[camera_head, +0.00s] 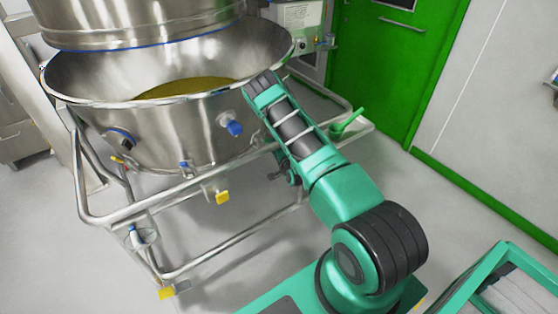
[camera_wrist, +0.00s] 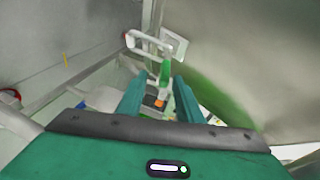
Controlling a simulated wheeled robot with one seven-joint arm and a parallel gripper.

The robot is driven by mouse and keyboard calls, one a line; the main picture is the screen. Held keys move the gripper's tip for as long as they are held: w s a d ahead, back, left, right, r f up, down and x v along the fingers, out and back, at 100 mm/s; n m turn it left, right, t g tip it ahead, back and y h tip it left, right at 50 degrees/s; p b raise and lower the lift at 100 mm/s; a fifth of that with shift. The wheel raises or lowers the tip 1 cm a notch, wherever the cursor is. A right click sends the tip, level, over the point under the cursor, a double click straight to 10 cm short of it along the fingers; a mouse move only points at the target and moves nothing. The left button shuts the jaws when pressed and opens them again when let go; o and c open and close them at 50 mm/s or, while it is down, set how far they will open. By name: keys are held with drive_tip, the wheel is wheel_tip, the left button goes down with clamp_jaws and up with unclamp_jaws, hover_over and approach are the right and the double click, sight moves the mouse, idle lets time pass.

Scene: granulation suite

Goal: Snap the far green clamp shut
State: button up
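In the wrist view, a small green clamp piece (camera_wrist: 165,72) stands ahead of my gripper (camera_wrist: 158,88), roughly in line with the gap between the fingers. A pale metal loop or bracket (camera_wrist: 147,42) lies just beyond it, and a small orange part (camera_wrist: 160,103) shows between the fingers. My two green fingers are apart, with no visible grip on anything. Whether either finger touches the clamp I cannot tell. In the head view my arm reaches to the right side of the steel bowl (camera_head: 165,125); my fingertips and this clamp cannot be made out there.
The bowl holds yellowish powder and sits in a tubular steel frame (camera_head: 120,213) with yellow pedals. Its curved wall (camera_wrist: 255,60) is close on the right in the wrist view. A green-handled item (camera_head: 347,122) is at the frame's right corner. A green door (camera_head: 385,60) stands behind.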

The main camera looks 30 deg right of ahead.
drive_tip(key=f+v, duration=0.1)
drive_tip(key=v, duration=0.7)
drive_tip(key=shift+s+f, duration=0.15)
drive_tip(key=shift+f, duration=0.25)
drive_tip(key=shift+c, duration=0.6)
